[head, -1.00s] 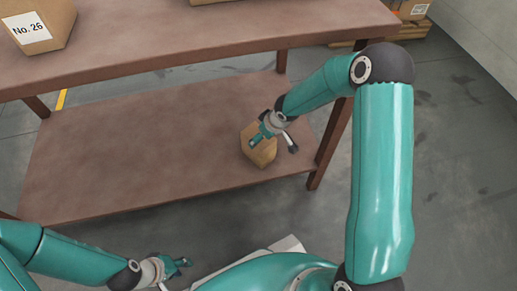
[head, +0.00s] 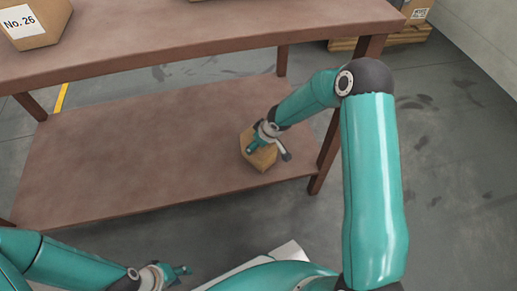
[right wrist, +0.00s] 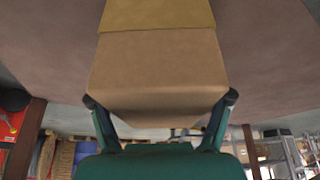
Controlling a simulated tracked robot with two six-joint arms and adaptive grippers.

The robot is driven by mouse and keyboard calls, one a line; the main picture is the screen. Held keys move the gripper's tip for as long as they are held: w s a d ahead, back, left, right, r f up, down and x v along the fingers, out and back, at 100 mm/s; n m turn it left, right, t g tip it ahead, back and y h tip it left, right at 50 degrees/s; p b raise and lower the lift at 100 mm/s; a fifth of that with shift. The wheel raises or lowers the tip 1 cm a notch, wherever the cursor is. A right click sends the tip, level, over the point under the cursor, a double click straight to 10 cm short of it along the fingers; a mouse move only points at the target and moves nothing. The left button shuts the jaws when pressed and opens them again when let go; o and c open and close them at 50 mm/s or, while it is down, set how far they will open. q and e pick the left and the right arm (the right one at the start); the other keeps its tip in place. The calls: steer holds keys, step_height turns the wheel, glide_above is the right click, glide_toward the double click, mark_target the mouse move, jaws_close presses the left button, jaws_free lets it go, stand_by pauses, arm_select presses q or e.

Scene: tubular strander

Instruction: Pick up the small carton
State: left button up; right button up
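The small carton (head: 262,160) is a brown box on the lower shelf, near its right end. My right gripper (head: 268,151) is at the carton, with one finger over its left part and the other by its right side. In the right wrist view the carton (right wrist: 158,70) fills the space between the fingertips of my right gripper (right wrist: 160,100). The fingers are spread wide, one at each side edge; firm contact cannot be made out. My left gripper (head: 182,270) is at the bottom left, away from the shelf, small and partly hidden by its own wrist.
The lower shelf (head: 120,160) is bare left of the carton. The table top (head: 190,45) overhangs it, with a larger carton labelled No. 26 (head: 40,30) at the left. A table leg (head: 325,160) stands close right of my right gripper. More boxes (head: 415,12) are at the back right.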

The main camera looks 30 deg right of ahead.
steer(key=c, duration=0.8)
steer(key=shift+c, duration=1)
steer(key=shift+r, duration=0.15)
